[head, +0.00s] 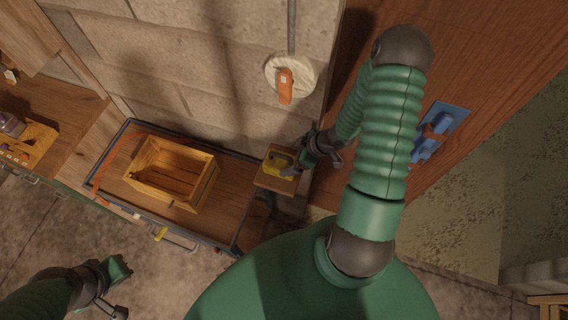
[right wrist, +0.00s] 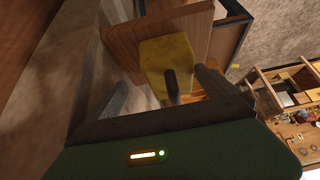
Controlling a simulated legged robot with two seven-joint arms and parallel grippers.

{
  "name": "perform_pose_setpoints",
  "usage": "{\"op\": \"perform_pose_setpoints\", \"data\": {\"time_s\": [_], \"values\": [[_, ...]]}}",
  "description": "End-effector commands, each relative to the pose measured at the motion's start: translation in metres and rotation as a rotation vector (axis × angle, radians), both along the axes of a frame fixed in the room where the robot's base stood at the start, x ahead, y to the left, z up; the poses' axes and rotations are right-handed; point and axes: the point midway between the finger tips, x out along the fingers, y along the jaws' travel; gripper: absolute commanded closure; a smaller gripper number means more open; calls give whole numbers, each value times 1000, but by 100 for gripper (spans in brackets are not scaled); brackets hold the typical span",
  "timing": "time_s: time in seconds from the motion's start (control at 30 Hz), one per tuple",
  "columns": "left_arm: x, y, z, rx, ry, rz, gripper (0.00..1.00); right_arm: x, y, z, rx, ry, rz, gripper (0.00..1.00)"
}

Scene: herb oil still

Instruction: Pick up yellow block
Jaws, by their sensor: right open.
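The yellow block (head: 271,165) sits on a small wooden ledge (head: 272,184) beside the block wall. A dark, rounded part shows in front of its face. In the right wrist view the yellow block (right wrist: 165,52) is ahead, between the lines of the two fingers. My right gripper (head: 301,160) is just to the right of the block, open and empty. In the right wrist view my right gripper (right wrist: 162,80) has its fingers apart; whether either touches the block is unclear. My left gripper (head: 118,290) is low at the left, far from the block; its jaw opening is unclear.
An open wooden crate (head: 207,185) stands on a dark-rimmed wooden cart (head: 225,218) left of the ledge. A round white plate with an orange handle (head: 285,84) is on the wall above. A blue item (head: 444,120) lies on the wooden surface at right.

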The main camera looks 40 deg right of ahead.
Motion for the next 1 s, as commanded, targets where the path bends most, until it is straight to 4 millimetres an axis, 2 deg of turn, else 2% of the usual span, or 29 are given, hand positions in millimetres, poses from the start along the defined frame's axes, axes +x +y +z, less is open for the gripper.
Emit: {"op": "perform_pose_setpoints", "data": {"time_s": [0.17, 0.3, 0.53, 1.0], "values": [[0, 0, -1, 0, 0, 1, 100, 11, 16, -23, -3, 2, 4, 6], [0, 0, 0, 0, 0, 1, 100, 20, 20, -39, -4, 0, 2, 6], [0, 0, 0, 0, 0, 1, 100, 21, 16, -43, -1, -2, -1, 6], [0, 0, 0, 0, 0, 1, 100, 21, 18, -42, -4, 1, -1, 68]]}}
